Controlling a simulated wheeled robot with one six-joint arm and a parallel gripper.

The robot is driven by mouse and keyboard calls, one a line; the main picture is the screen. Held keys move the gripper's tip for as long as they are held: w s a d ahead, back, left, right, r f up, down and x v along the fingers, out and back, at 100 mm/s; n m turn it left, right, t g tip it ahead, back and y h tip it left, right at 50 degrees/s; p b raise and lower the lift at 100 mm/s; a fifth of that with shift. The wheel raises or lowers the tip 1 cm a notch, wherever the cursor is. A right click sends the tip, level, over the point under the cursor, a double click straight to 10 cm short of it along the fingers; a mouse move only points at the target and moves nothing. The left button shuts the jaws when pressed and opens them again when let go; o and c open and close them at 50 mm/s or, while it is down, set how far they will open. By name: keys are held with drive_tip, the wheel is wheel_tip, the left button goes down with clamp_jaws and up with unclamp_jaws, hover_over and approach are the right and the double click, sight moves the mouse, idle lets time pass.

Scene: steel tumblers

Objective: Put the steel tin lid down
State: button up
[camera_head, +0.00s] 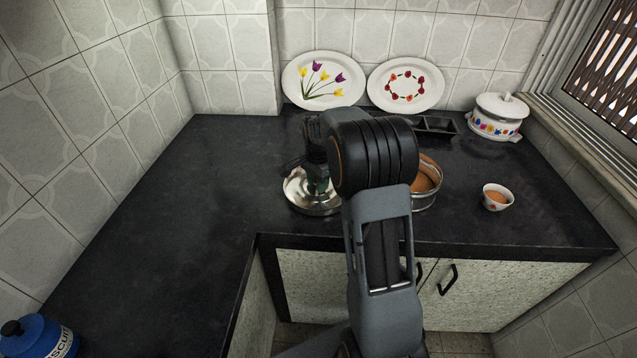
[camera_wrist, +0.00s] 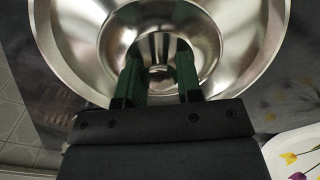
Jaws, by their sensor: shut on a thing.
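The steel tin lid (camera_head: 299,198) is a shiny round dish shape in the head view, left of my arm, over the dark counter. Its underside gap is not clear, so I cannot tell whether it touches the counter. My gripper (camera_head: 318,187) points down at the lid's middle. In the wrist view the lid (camera_wrist: 82,42) fills the upper part. There the green fingers of my gripper (camera_wrist: 158,75) are shut on the lid's raised centre. My arm hides part of the counter behind and to the right.
An open round tin (camera_head: 425,187) with brown contents stands right of the lid, partly behind my arm. A small bowl (camera_head: 497,198), a white lidded pot (camera_head: 496,122) and a black tray (camera_head: 437,126) stand farther right. Two plates lean at the back wall. The counter (camera_head: 215,170) is clear leftward.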

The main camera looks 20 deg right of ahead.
drive_tip(key=shift+f, duration=0.2)
drive_tip(key=o, duration=1)
wheel_tip(320, 180, up, 11)
drive_tip(key=p, duration=0.1)
drive_tip(key=s+a+n+t, duration=0.1)
drive_tip(key=s+a+n, duration=0.2)
drive_tip(key=s+n, duration=0.2)
drive_tip(key=s+a+f+n+t, duration=0.1)
drive_tip(key=s+a+n, duration=0.3)
drive_tip(key=s, duration=0.5)
drive_tip(key=s+a+n+t, duration=0.1)
drive_tip(key=s+a+n, duration=0.2)
drive_tip(key=s+n, duration=0.2)
drive_tip(key=shift+s+a+f+n, duration=0.15)
drive_tip(key=shift+s+f+n, duration=0.05)
drive_tip(key=shift+s, duration=0.55)
drive_tip(key=shift+s+a+f+n, duration=0.1)
drive_tip(key=shift+s+f+n, duration=0.1)
drive_tip(key=shift+s, duration=0.55)
drive_tip(key=shift+r, duration=0.1)
